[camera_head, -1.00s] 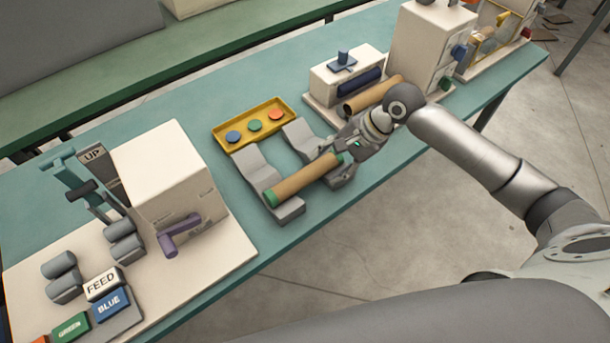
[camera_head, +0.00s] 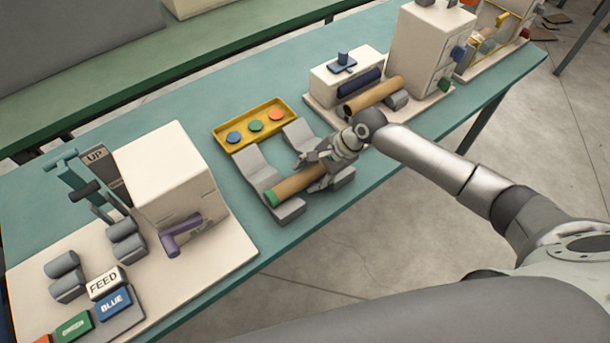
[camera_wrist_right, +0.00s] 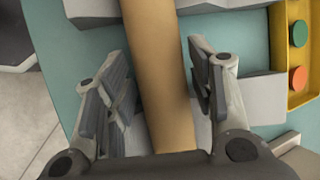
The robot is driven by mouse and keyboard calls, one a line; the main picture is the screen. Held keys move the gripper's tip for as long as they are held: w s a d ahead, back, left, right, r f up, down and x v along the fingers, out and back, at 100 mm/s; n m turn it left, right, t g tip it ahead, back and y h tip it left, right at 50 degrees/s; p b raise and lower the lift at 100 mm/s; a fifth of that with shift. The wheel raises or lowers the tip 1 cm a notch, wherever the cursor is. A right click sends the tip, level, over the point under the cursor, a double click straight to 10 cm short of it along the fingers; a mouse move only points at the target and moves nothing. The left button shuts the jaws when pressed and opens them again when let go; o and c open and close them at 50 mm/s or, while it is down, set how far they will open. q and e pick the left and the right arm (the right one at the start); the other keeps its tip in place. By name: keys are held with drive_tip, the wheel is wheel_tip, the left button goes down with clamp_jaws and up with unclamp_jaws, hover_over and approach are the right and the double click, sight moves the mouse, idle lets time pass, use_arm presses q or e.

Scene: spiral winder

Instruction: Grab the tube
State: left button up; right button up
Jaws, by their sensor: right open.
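The tube (camera_head: 302,182) is brown cardboard with a green end. It lies across two grey cradles (camera_head: 254,170) near the front edge of the table. My right gripper (camera_head: 316,164) is over the tube's right part and hides its right end in the head view. In the right wrist view the tube (camera_wrist_right: 160,75) runs between the two open fingers of the right gripper (camera_wrist_right: 160,95), with a gap visible on each side. My left gripper is not in view.
A yellow tray (camera_head: 216,133) with blue, green and orange discs lies behind the cradles. A white machine box with a purple crank (camera_head: 182,236) stands left. Another brown tube (camera_head: 374,95) lies by a machine at the back right.

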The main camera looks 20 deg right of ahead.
drive_tip(key=shift+w+f, duration=0.1)
drive_tip(key=c, duration=0.8)
